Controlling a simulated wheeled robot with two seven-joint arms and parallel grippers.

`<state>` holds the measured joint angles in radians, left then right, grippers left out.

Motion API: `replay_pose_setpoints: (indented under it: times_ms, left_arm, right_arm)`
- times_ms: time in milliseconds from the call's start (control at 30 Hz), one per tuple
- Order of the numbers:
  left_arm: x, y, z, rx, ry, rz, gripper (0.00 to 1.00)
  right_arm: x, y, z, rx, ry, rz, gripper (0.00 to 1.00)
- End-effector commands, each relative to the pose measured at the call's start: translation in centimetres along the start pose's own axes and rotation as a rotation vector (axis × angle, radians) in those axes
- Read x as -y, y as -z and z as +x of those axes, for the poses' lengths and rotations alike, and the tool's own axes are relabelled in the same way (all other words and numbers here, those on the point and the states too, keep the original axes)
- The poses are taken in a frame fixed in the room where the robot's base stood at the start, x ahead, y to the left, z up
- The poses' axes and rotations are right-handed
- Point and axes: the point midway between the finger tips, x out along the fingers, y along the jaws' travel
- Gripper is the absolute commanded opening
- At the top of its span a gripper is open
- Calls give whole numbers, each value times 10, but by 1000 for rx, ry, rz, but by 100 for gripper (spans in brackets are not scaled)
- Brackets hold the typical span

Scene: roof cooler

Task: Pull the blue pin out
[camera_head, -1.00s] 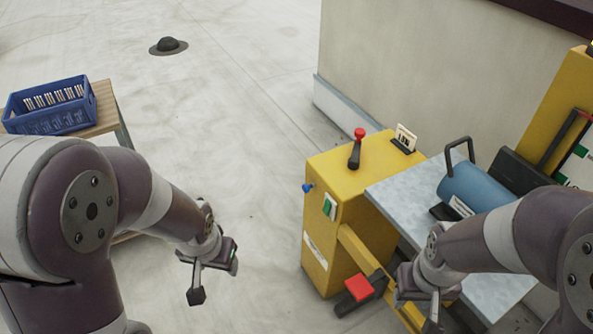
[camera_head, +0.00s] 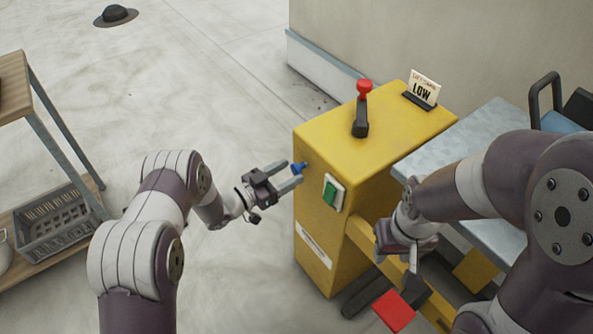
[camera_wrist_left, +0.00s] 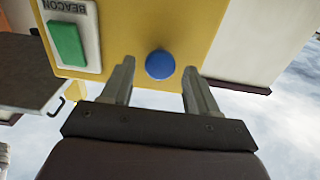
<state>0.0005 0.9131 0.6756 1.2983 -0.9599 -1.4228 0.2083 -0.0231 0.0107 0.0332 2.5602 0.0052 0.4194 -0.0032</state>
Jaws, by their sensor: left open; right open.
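The blue pin (camera_head: 299,168) sticks out of the left side of the yellow cabinet (camera_head: 318,225), near its top edge. In the left wrist view the round blue pin head (camera_wrist_left: 160,65) lies between and just beyond the two fingertips. My left gripper (camera_head: 291,173) is open, with its fingers pointing at the pin; it also shows in the left wrist view (camera_wrist_left: 158,78). I cannot tell whether a finger touches the pin. My right gripper (camera_head: 412,275) is open and empty beside the yellow cabinet's front, partly hidden by its own wrist.
A green button (camera_head: 331,194) sits right of the pin on the same face. A red-topped lever (camera_head: 362,105) and a LOW card (camera_head: 422,90) stand on top. A red pedal (camera_head: 393,311) is below. A wooden table (camera_head: 12,98) stands left; floor between is clear.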

Motion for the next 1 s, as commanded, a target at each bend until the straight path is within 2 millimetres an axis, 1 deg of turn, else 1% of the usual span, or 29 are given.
replay_pose_setpoints:
  times_ms: [33,100,200,467,500,567,600,667,700,867,967,1000]
  left_arm:
    - [-1,-1,10,-2,-3,2,59]
    - [0,-1,20,-1,-1,1,59]
    - [0,0,28,-1,0,1,59]
    - [0,0,31,1,1,0,59]
    - [0,0,31,1,1,0,56]
    - [0,0,31,0,1,0,37]
    - [0,0,31,0,1,0,24]
    - [0,0,31,0,1,0,4]
    - [0,0,31,0,1,0,0]
    - [1,2,27,1,3,0,0]
    - [2,3,14,2,4,0,0]
    - [2,3,7,2,5,0,0]
  right_arm:
    - [0,0,3,0,0,0,43]
    - [0,0,4,0,0,0,43]
    - [0,0,5,0,0,0,43]
    - [0,0,5,0,0,0,43]
    - [0,0,5,0,0,0,43]
    - [0,0,5,0,0,0,43]
    - [0,0,5,0,0,0,43]
    - [0,0,5,0,0,0,43]
    - [0,0,5,0,0,0,43]
    - [0,0,2,0,0,0,43]
    - [0,0,-3,0,0,0,43]
    - [0,1,-6,0,0,0,43]
